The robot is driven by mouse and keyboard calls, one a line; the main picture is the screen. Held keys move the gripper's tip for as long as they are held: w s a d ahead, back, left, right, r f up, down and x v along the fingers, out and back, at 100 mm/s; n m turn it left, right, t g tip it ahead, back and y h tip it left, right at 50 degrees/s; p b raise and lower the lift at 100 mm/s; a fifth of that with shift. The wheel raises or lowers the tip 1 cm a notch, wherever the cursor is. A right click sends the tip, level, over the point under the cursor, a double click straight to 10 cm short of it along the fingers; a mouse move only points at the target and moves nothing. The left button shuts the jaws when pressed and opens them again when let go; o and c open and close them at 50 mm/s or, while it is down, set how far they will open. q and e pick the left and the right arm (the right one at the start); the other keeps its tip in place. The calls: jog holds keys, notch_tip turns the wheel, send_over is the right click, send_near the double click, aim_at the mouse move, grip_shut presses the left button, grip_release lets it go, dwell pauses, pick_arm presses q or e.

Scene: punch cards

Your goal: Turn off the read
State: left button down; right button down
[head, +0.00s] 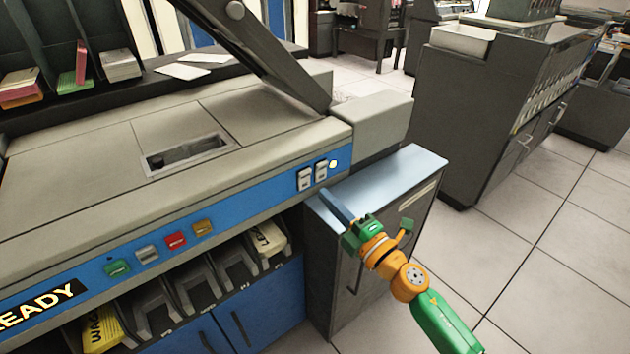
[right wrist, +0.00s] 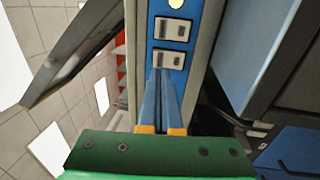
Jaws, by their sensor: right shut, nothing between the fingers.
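A pair of pale rocker switches sits at the right end of the blue panel strip: a left switch (head: 305,179) and a right switch (head: 321,171), beside a lit round lamp (head: 334,163). Any labels on them are too small to read. My right gripper (head: 325,193), green and orange with blue fingers, is shut and empty just below and in front of the switches. In the right wrist view its fingertips (right wrist: 164,71) lie at the edge of the switch farther from the lamp (right wrist: 176,60). I cannot tell if they touch it. My left gripper is out of view.
Coloured buttons (head: 175,240) and a lit READY sign (head: 38,303) line the blue strip. Card pockets (head: 197,284) sit below it. A grey cabinet (head: 405,171) stands under my right gripper. Tiled floor (head: 540,265) is open to the right.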

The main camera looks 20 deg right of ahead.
aim_at(306, 177)
jog(key=x, duration=0.5)
